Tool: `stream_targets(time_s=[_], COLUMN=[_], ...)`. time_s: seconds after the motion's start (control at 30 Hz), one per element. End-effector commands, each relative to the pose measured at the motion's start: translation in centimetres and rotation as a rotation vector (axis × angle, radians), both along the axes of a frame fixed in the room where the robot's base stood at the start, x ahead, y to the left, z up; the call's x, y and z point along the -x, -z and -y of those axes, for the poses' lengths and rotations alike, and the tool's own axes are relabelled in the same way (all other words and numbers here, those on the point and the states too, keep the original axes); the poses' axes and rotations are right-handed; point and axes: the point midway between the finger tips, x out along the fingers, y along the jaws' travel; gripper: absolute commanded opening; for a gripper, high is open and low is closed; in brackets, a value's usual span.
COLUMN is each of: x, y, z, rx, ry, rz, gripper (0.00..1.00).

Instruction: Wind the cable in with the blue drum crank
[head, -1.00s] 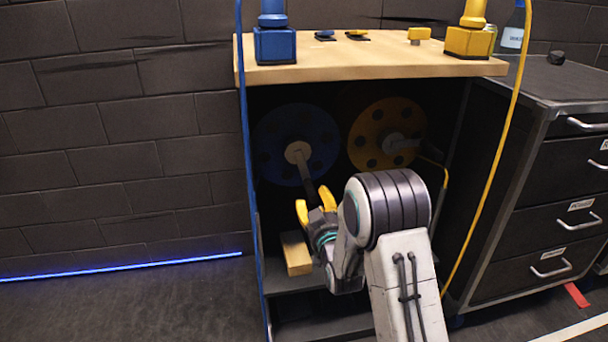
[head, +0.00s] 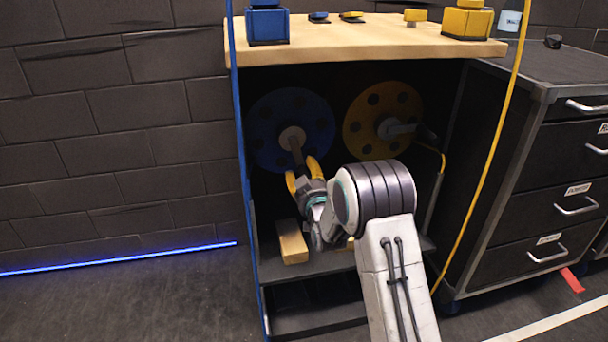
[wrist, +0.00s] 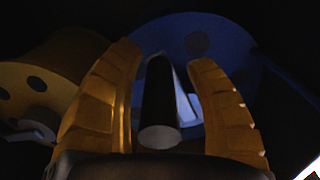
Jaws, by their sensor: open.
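The blue drum (head: 273,110) hangs under the bench top in the dark recess, with a pale hub and a crank arm (head: 294,144) reaching down from it. My gripper (head: 304,176) is open just below the hub, its yellow fingers pointing up toward the drum. In the wrist view the dark crank handle (wrist: 159,105) stands between my two open fingers (wrist: 162,85), seen nearly end-on, with gaps on both sides. The blue drum (wrist: 205,38) shows behind it. The blue cable (head: 239,140) runs down the bench's left edge.
A yellow drum (head: 382,120) with its own crank sits close to the right, and a yellow cable (head: 486,160) hangs beside it. A wooden block (head: 292,242) lies on the shelf below my gripper. A dark drawer cabinet (head: 545,190) stands at the right.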

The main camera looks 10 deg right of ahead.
Motion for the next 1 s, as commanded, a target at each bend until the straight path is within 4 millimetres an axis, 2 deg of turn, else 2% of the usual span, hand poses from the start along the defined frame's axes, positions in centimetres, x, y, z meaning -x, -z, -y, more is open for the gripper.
stream_targets(time_s=[0.33, 0.37, 0.9, 1.0], x=[-0.23, -0.22, -0.21, -0.22], y=[-0.05, -0.05, -0.08, -0.11], z=[0.00, 0.00, -0.01, -0.03], rx=[0.000, 0.000, 0.000, 0.000], ry=[0.000, 0.000, 0.000, 0.000], rz=[0.001, 0.001, 0.002, 0.002], gripper=[0.49, 0.52, 0.04, 0.00])
